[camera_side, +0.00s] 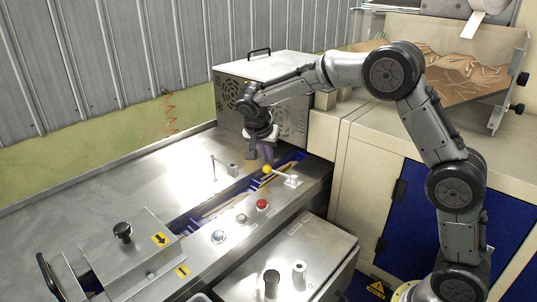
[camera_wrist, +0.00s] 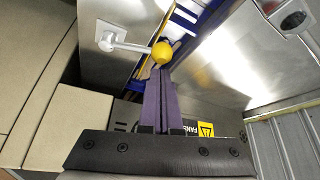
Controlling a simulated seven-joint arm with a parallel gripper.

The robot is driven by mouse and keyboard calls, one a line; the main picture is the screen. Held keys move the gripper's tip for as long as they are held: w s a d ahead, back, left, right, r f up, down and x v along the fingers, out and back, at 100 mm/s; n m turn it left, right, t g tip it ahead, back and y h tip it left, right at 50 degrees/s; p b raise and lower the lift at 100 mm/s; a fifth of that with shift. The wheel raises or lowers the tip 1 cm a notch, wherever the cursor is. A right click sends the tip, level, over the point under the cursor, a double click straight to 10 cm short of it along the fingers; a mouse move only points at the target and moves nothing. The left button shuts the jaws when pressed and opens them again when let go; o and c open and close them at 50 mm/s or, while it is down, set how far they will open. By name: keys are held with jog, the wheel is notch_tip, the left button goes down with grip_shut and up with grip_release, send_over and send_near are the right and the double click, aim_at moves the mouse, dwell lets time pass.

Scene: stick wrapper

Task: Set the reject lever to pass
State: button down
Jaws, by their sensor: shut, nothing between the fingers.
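The reject lever (camera_side: 284,176) is a pale metal arm with a yellow ball knob (camera_side: 267,169) at its end, mounted beside the blue channel. In the wrist view its metal arm (camera_wrist: 125,46) runs from a white base on the left to the yellow knob (camera_wrist: 162,53) on the right, over the channel. My gripper (camera_side: 268,158) points down just above the knob in the side view. In the wrist view my gripper (camera_wrist: 160,72) is shut and empty, its purple fingers ending close to the knob. I cannot tell whether they touch it.
A blue channel (camera_side: 207,206) with thin sticks runs through the steel table. A red button (camera_side: 262,204) and other controls sit on its front rail. A vented grey box (camera_side: 283,100) stands behind my gripper. A small post with a rod (camera_side: 232,170) stands left of the channel.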

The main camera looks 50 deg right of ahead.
jog(key=shift+s+a+n+t, duration=0.2)
jog(key=shift+a+n+t, duration=0.1)
jog(key=shift+n, duration=0.5)
jog(key=shift+s+a, duration=0.35)
jog(key=shift+a, duration=0.25)
jog(key=shift+d, duration=0.15)
